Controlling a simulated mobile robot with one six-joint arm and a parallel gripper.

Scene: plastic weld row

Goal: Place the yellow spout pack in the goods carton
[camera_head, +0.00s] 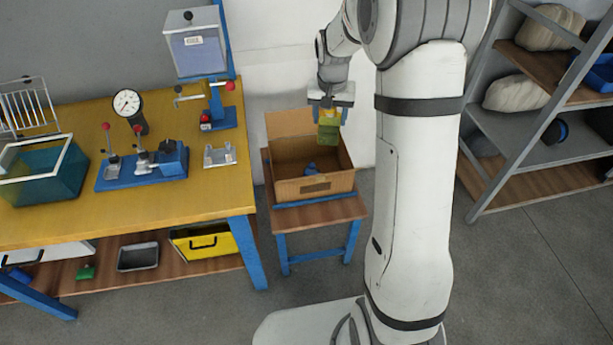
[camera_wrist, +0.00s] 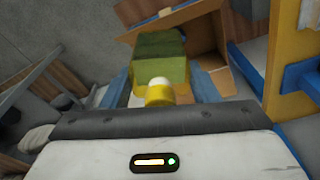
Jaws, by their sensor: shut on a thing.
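The goods carton (camera_head: 315,187) is an open brown cardboard box with its flaps up, standing on a small wooden stand. A small blue item lies inside it. My gripper (camera_head: 329,112) is above the carton's right part, pointing down, shut on the yellow spout pack (camera_head: 328,131). The pack hangs over the carton's opening, apart from its floor. In the wrist view the pack (camera_wrist: 160,58) shows a green-yellow body and a yellow spout with a pale cap, between my two blue fingers (camera_wrist: 160,90). The carton (camera_wrist: 208,45) shows behind it.
The yellow workbench (camera_head: 210,190) with a blue fixture (camera_head: 142,168), a dial gauge and a teal bin (camera_head: 45,172) stands left of the carton. A grey shelf rack (camera_head: 510,120) stands at the right. The small stand (camera_head: 318,214) bears the carton.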

